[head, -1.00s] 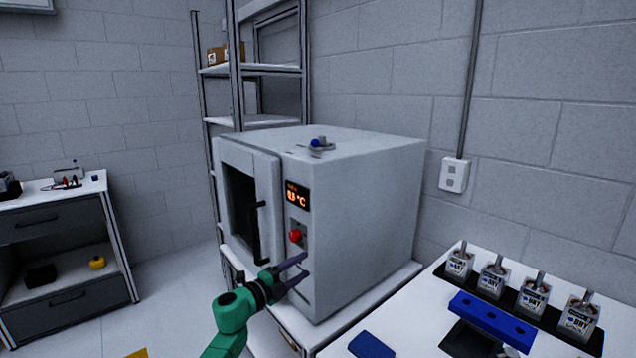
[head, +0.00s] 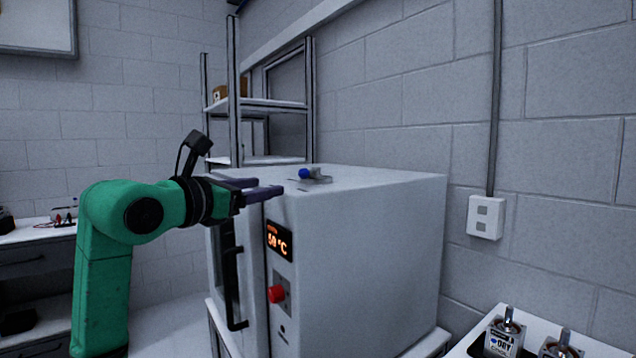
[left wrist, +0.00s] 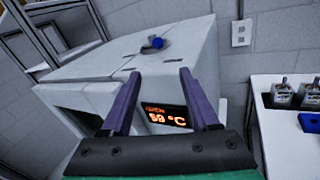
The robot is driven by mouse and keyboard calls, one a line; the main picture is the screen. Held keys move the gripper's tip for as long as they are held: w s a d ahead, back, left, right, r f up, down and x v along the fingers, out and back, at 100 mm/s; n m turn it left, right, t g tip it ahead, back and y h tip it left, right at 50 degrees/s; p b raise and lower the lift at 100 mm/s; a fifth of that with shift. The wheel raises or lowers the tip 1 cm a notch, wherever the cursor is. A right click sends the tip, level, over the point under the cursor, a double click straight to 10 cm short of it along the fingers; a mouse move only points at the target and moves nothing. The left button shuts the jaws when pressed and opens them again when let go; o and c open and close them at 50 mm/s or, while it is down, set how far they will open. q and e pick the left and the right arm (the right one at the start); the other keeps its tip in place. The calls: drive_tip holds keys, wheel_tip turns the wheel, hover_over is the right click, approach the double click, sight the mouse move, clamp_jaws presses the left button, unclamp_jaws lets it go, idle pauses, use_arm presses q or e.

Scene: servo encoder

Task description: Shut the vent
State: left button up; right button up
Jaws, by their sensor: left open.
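The vent (head: 313,176) is a small grey fitting with a blue knob on top of the white oven (head: 360,262). It also shows in the left wrist view (left wrist: 155,44), on the oven's top beyond my fingertips. My left gripper (head: 272,190) is open and empty. It is level with the oven's top front edge, a little left of the vent and apart from it. The oven's front display reads about 59 °C, with a red button (head: 276,294) below it. Whether the vent is open or shut is hard to tell. My right gripper is out of view.
A metal shelf rack (head: 270,105) stands behind the oven at the left. A wall socket box (head: 486,217) is on the right wall. A table with labelled units (head: 503,334) is at the lower right. The space above the oven is clear.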

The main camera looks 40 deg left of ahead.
sight(301, 174)
use_arm(q)
drive_tip(key=w+p, duration=0.2)
drive_tip(key=w, duration=0.2)
drive_tip(key=w+a+p, duration=0.1)
drive_tip(key=w+p, duration=0.1)
drive_tip(key=w, duration=0.2)
drive_tip(key=w+r+p, duration=0.1)
drive_tip(key=w+p, duration=0.2)
drive_tip(key=w, duration=0.1)
drive_tip(key=shift+a+r, duration=0.1)
drive_tip(key=shift+a, duration=0.25)
drive_tip(key=shift+w+f, duration=0.2)
drive_tip(key=shift+w, duration=0.1)
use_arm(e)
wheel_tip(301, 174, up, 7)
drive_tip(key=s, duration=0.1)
use_arm(q)
clamp_jaws()
